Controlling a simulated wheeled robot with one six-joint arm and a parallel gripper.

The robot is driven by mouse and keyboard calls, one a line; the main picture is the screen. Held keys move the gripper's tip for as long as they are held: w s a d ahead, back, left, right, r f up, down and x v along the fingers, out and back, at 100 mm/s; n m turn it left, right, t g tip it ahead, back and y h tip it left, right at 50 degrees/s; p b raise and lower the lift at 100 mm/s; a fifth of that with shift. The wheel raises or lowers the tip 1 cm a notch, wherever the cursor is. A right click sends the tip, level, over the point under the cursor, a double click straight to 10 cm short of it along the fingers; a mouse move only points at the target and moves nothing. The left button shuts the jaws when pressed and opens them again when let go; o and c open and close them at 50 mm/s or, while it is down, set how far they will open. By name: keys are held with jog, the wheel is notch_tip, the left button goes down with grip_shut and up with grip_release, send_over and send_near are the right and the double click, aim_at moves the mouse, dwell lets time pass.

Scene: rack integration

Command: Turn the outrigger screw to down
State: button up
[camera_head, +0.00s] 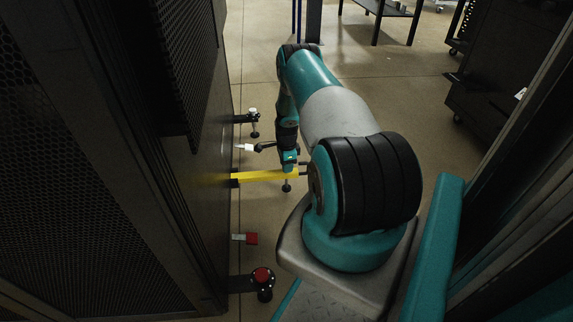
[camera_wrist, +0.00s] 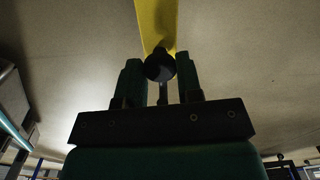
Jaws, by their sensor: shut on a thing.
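The yellow outrigger bar (camera_head: 262,177) sticks out to the right from the base of the dark rack in the head view. Its screw (camera_head: 287,187) shows below the bar's outer end, with a dark foot near the floor. My gripper (camera_head: 294,168) is at that outer end and hides the top of the screw. In the wrist view, my gripper (camera_wrist: 160,82) has its two fingers on either side of the screw's round black head (camera_wrist: 160,65), shut on it. The yellow bar (camera_wrist: 155,20) runs up beyond the head. The contact faces are too dark to see clearly.
The dark rack (camera_head: 130,150) fills the left side. A black outrigger with a red-topped knob (camera_head: 262,275) is nearer, and a white-topped one (camera_head: 253,112) is farther. A red piece (camera_head: 251,238) lies between. Open floor (camera_head: 390,80) lies beyond my arm, with dark cabinets (camera_head: 505,80) right.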

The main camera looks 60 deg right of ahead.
jog(key=shift+m, duration=0.6)
jog(key=o, duration=0.9)
jog(key=shift+o, duration=0.2)
jog(key=shift+r, duration=0.1)
notch_tip(320, 180, up, 17)
jog(key=p, duration=0.7)
jog(key=shift+r+p, duration=0.15)
jog(key=shift+p, duration=0.15)
